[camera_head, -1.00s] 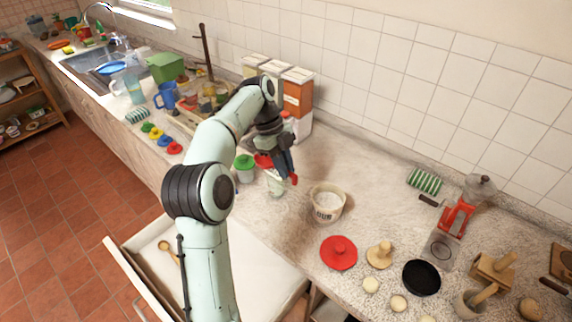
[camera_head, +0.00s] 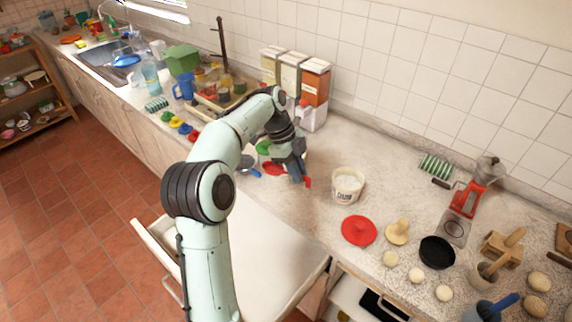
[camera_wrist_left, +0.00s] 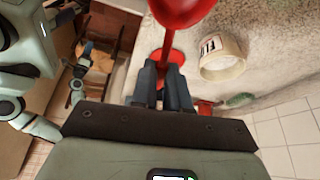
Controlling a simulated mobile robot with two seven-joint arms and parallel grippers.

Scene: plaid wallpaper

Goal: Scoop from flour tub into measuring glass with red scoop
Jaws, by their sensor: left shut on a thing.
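The red scoop is held in my left gripper (camera_head: 297,176). Red parts of the scoop (camera_head: 273,168) show on both sides of the fingers. In the left wrist view the scoop's bowl (camera_wrist_left: 187,10) is at the top edge and its handle runs down between the fingers (camera_wrist_left: 163,82); its contents are not visible. The white flour tub (camera_head: 347,187) stands open on the counter, right of the gripper and apart from it, with white flour inside. It also shows in the left wrist view (camera_wrist_left: 222,60). The measuring glass is not clearly visible; the gripper probably hides it.
A red lid (camera_head: 359,230), a wooden stamp-like tool (camera_head: 397,232) and a black round dish (camera_head: 437,252) lie in front of the tub. Tall canisters (camera_head: 314,82) stand behind the gripper. A drawer is open below the counter. The counter behind the tub is clear.

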